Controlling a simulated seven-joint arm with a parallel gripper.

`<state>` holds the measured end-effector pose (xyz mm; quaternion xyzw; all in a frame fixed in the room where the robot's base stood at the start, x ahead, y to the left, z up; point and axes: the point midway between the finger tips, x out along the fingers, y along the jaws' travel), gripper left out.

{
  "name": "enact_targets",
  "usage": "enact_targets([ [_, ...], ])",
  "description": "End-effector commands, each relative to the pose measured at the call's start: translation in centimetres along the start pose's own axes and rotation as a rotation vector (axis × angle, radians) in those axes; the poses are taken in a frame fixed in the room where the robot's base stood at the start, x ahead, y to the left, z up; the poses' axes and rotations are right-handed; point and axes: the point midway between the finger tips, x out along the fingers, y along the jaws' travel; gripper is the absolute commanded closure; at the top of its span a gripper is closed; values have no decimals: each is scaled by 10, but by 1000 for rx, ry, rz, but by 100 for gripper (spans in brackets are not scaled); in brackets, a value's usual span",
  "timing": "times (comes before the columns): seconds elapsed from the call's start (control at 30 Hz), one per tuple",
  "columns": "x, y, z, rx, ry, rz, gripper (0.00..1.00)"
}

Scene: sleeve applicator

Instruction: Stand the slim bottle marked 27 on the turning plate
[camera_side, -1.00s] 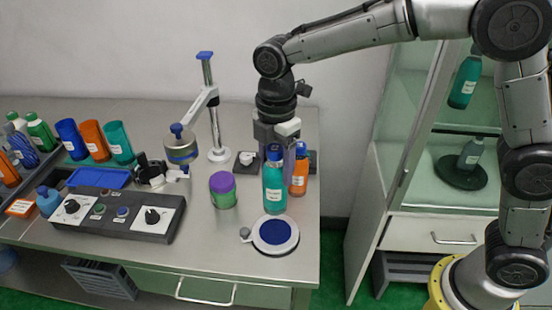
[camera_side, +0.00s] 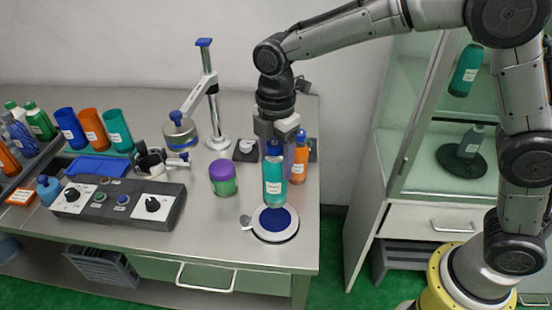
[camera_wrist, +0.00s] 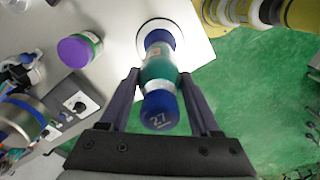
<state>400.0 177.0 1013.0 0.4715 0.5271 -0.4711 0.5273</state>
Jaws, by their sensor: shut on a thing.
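The slim teal bottle marked 27 (camera_side: 274,182) has a white label and a blue cap. The number 27 shows on its cap in the wrist view (camera_wrist: 160,112). My gripper (camera_side: 273,146) is shut on this bottle near its cap and holds it upright. The turning plate (camera_side: 275,237) is a white-rimmed disc with a blue centre at the table's front right. In the side view the bottle's lower end overlaps the plate's far edge. In the wrist view the plate (camera_wrist: 146,27) shows behind the bottle's base. I cannot tell whether the base touches it.
An orange bottle (camera_side: 299,160) stands just behind the held bottle. A purple-and-green jar (camera_side: 223,180) stands to the left. A post with an arm (camera_side: 212,105) rises farther back. A control box (camera_side: 118,204) lies left of the plate. The table's right edge is close.

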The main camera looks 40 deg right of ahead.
Motion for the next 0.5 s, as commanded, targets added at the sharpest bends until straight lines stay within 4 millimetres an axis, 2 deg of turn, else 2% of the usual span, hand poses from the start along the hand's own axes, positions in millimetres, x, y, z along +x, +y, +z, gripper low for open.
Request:
enact_targets([
  [0.5, 19, 0, 0, 0, 0, -1, 100],
])
